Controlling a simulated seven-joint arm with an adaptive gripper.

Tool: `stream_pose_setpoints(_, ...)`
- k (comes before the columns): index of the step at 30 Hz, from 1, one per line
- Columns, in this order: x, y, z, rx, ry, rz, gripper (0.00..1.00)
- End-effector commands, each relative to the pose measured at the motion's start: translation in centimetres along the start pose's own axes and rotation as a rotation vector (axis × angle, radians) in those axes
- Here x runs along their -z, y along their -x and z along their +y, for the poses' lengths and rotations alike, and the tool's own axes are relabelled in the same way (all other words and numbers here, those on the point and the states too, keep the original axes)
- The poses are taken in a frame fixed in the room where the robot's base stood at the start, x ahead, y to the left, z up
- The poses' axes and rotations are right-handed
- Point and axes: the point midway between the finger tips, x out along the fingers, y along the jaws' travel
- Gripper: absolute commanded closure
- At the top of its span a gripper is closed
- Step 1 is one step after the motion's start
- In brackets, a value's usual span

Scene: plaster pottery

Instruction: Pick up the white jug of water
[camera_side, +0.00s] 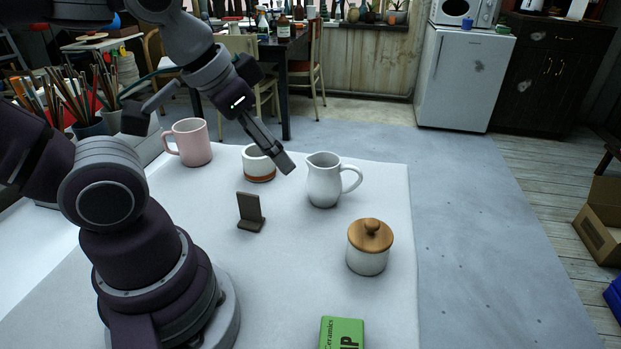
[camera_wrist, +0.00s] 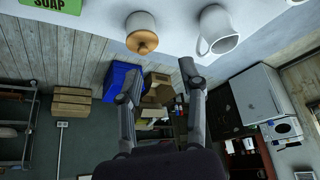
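The white jug (camera_side: 325,180) stands upright on the white table, right of centre in the side view, with its handle to the right and spout to the left. It also shows near the top of the wrist view (camera_wrist: 217,32). My gripper (camera_side: 284,162) is above the table, up and left of the jug in the side view, and does not appear to touch it. In the wrist view, the two fingers of my gripper (camera_wrist: 160,70) are spread apart with nothing between them. Whether the jug has water inside cannot be seen.
A lidded jar (camera_side: 367,255) stands nearer the camera, right of the jug. A white and brown cup (camera_side: 258,165), a pink mug (camera_side: 192,143) and a dark small stand (camera_side: 250,212) are to its left. A green soap box (camera_side: 341,334) lies at the front.

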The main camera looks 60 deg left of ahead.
Motion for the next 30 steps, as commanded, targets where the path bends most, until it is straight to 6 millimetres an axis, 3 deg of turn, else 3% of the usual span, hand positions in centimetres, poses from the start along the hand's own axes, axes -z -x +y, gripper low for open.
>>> stream_pose_setpoints(14,0.0,0.0,0.0,0.000,-0.002,0.000,0.59)
stream_pose_setpoints(17,0.7,-0.9,-0.3,0.017,-0.081,-0.006,0.59)
stream_pose_setpoints(20,2.6,-3.6,-1.1,0.086,-0.335,-0.021,0.59)
stream_pose_setpoints(24,5.3,-8.7,-2.8,0.271,-0.907,-0.082,0.59)
stream_pose_setpoints(30,7.6,-13.7,-3.4,0.505,-1.679,-0.224,0.59)
